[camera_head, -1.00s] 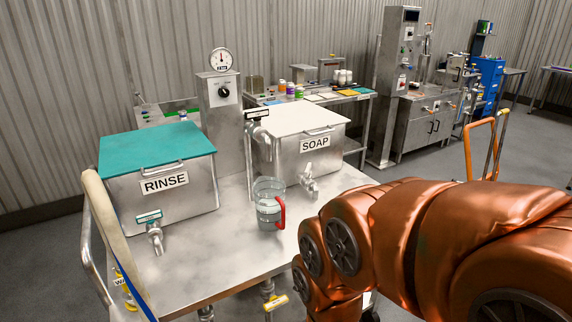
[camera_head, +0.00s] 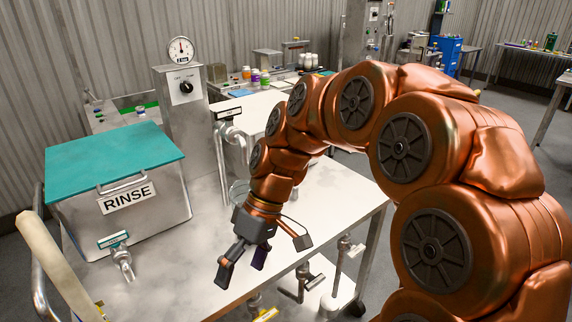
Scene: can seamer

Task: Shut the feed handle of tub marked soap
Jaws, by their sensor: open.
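The soap tub (camera_head: 262,104) stands behind my arm at the back of the steel table. Only part of its white lid and side shows; its label and front tap are hidden. My gripper (camera_head: 243,266) points down over the front part of the table, open and empty, in front of and below the tub. A standpipe valve with a labelled lever (camera_head: 229,113) stands at the tub's left. Valves with lever handles (camera_head: 315,282) show below the table's front edge. I cannot tell which lever feeds the soap tub.
The rinse tub (camera_head: 120,190) with a teal lid and a front tap (camera_head: 121,262) stands at left. A gauge post (camera_head: 183,110) rises behind. The table (camera_head: 345,185) is bare at right.

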